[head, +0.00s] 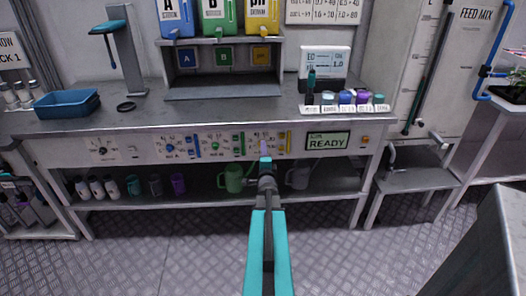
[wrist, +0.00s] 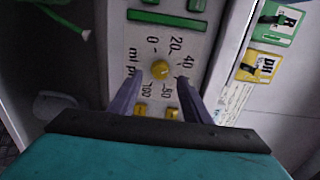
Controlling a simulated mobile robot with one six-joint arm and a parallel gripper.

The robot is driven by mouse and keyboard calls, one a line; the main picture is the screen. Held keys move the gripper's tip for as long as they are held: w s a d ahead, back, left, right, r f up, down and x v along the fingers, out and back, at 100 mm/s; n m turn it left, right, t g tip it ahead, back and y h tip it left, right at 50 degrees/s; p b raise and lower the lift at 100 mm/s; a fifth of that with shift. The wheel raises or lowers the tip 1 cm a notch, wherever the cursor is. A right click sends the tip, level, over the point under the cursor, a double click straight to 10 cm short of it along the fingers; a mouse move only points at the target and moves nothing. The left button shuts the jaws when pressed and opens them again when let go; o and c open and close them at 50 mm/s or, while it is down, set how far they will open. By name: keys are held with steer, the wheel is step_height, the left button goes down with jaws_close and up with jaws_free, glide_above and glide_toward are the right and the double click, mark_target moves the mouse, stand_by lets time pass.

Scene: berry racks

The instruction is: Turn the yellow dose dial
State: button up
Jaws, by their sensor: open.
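The yellow dose dial (wrist: 160,69) is a small round knob on a pale panel in the wrist view. Printed numbers from 0 to 100 ring it. My gripper (wrist: 159,79) is open, with one finger on each side of the dial and the dial showing between the fingertips. I cannot tell whether either finger touches it. In the head view my gripper (head: 265,163) is at the bench's front panel (head: 130,151), and the yellow dial is not clearly visible behind it.
Two small yellow buttons (wrist: 141,110) lie below the dial in the wrist view. A green READY display (head: 328,142) is right of my gripper. A green jug (head: 233,180) and a grey jug (head: 298,178) stand on the lower shelf. Blue, green and yellow containers (head: 265,18) stand above.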

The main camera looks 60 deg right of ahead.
steer(key=p+v, duration=0.5)
steer(key=v, duration=0.5)
steer(key=shift+s+a+r, duration=0.15)
steer(key=shift+s+a, duration=0.05)
steer(key=shift+a, duration=0.05)
stand_by(0.4)
steer(key=shift+a, duration=0.1)
stand_by(0.7)
